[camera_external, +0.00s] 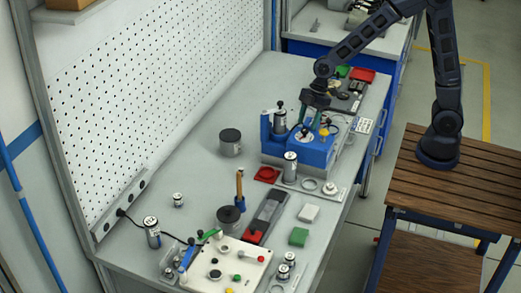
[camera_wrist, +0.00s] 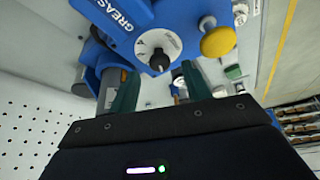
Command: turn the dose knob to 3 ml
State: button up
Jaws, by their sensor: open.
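The blue grease unit (camera_external: 314,153) stands on the bench in the outside view; its lettered blue housing (camera_wrist: 110,14) fills the top of the wrist view. The dose knob (camera_wrist: 158,60) is a small dark knob on a white round dial (camera_wrist: 146,44). The scale marks are too small to read, so I cannot tell the setting. My gripper (camera_wrist: 158,84) is open, its two green fingers either side of and just below the knob in the wrist view, with nothing between them.
A yellow round button (camera_wrist: 218,41) sits right of the dial. A metal canister (camera_external: 290,168) stands in front of the unit, and a dark cylinder (camera_external: 230,142) left of it. A perforated panel (camera_external: 150,90) lines the bench's back. A red tray (camera_external: 363,74) lies beyond.

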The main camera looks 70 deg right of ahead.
aim_at(305, 133)
jog(key=shift+x, duration=1.25)
jog(key=c, duration=1)
